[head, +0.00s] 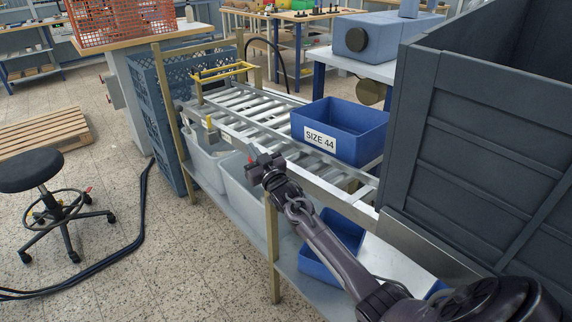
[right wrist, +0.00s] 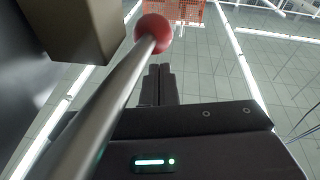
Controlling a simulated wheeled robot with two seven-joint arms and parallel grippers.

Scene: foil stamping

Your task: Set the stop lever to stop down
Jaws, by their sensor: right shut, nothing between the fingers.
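The stop lever shows in the right wrist view as a slanted metal rod with a red ball knob (right wrist: 152,32). The rod runs from the lower left up to the knob. My right gripper (right wrist: 159,70) is shut and empty, with its fingers just right of the rod; I cannot tell whether they touch it. In the head view my right gripper (head: 262,165) is at the near side rail of the roller conveyor (head: 235,118), and the lever is hard to make out there. A yellow bar frame (head: 224,72) stands above the rollers at the far end. My left gripper is out of view.
A blue bin (head: 338,128) labelled SIZE 44 sits on the rollers. Pale bins (head: 208,162) and another blue bin (head: 318,265) are on the shelf below. A large dark crate (head: 480,150) stands close on the right. Open floor lies left of the conveyor.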

